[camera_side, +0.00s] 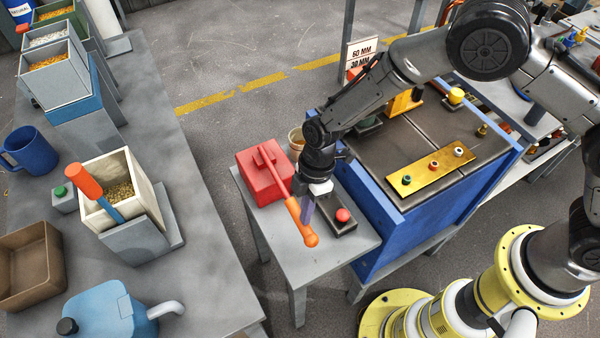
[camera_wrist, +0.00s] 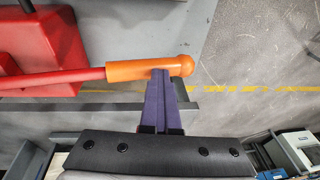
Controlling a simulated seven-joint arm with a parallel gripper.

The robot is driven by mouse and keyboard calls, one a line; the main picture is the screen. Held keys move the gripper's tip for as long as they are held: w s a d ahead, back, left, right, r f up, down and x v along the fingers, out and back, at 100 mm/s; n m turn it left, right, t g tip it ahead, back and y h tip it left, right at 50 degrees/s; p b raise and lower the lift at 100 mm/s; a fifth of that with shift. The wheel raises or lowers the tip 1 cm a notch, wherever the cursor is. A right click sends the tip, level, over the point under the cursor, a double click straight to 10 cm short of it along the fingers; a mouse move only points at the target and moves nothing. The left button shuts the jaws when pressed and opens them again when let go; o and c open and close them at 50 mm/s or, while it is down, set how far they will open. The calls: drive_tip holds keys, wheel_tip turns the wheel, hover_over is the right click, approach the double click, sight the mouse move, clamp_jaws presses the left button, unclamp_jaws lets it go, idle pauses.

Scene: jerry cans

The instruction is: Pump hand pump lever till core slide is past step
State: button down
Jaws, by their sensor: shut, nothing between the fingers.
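The red hand pump (camera_side: 262,178) stands on a small grey table, and its red body also shows in the wrist view (camera_wrist: 85,30). Its lever (camera_side: 278,178) ends in an orange grip (camera_side: 301,222) with a round knob, pointing toward the table's front edge; the grip also shows in the wrist view (camera_wrist: 140,72). My gripper (camera_side: 306,212) is shut, with nothing between its purple fingers. Its tips (camera_wrist: 160,73) overlap the grip near the knob; I cannot tell whether they touch it. I cannot make out which part is the core slide, or its step.
A dark box with a red button (camera_side: 343,215) sits right beside my gripper. The blue-sided machine (camera_side: 380,225) stands to the right, with a brass bar (camera_side: 432,172) on its dark top. A grey bench (camera_side: 205,240) with bins and a blue can (camera_side: 105,310) lies left.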

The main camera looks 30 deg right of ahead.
drive_tip(key=shift+s+d+f, duration=0.1)
drive_tip(key=shift+s+f, duration=0.3)
drive_tip(key=shift+f, duration=0.3)
drive_tip(key=s+v, duration=0.3)
drive_tip(key=v, duration=1.1)
drive_tip(key=shift+r, duration=0.55)
